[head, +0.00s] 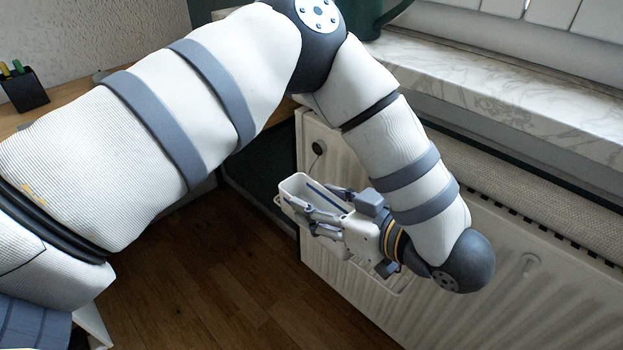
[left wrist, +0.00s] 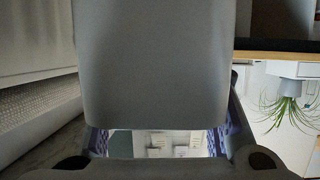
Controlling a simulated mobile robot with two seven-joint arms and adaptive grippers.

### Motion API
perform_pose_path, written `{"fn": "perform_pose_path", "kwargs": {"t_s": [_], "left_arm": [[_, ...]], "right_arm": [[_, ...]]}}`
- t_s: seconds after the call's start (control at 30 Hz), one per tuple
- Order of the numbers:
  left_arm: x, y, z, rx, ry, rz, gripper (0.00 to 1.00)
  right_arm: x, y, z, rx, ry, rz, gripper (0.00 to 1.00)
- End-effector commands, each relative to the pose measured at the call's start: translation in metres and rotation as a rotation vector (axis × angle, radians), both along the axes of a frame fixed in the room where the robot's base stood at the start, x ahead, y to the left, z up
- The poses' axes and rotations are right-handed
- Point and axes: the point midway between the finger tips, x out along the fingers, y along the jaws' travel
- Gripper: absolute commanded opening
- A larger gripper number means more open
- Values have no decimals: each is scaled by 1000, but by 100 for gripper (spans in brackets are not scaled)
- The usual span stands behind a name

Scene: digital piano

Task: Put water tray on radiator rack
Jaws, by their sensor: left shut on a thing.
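My left gripper (head: 328,213) is shut on the water tray (head: 298,186), a narrow white open box. It holds the tray in front of the white radiator (head: 480,285), near its left end. A white rim (head: 398,286) shows beyond the gripper; I cannot tell whether it belongs to the tray or to the rack. In the left wrist view the tray is a large grey panel (left wrist: 155,65) between the fingers, blocking most of the view. I cannot pick out the radiator rack with certainty. My right gripper is not in view.
A marble windowsill (head: 500,85) overhangs the radiator. A green can (head: 368,18) stands at its left end. A wooden desk (head: 75,95) with a black pen holder (head: 22,90) is behind my arm. The wooden floor (head: 225,285) below is clear. A plant (left wrist: 290,110) shows in the left wrist view.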

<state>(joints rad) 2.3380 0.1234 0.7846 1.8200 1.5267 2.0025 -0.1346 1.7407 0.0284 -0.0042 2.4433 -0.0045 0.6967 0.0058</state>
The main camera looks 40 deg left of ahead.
Motion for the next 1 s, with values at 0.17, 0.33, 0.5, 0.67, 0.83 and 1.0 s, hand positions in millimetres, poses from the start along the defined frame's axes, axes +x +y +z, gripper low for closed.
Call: {"fn": "perform_pose_path", "kwargs": {"t_s": [0.17, 0.33, 0.5, 0.67, 0.83, 1.0], "left_arm": [[19, 23, -13, -1, 5, 42, 4], [63, 53, -42, 1, 9, 42, 4], [97, 73, -78, 1, 10, 36, 4], [112, 82, -95, 1, 6, 34, 4], [117, 86, -116, 1, 8, 32, 4], [118, 86, -131, 0, 3, 32, 4]], "right_arm": [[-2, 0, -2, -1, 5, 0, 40], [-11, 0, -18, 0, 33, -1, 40], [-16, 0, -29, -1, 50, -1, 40], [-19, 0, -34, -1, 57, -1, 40], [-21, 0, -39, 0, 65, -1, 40], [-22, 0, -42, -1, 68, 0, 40]]}}
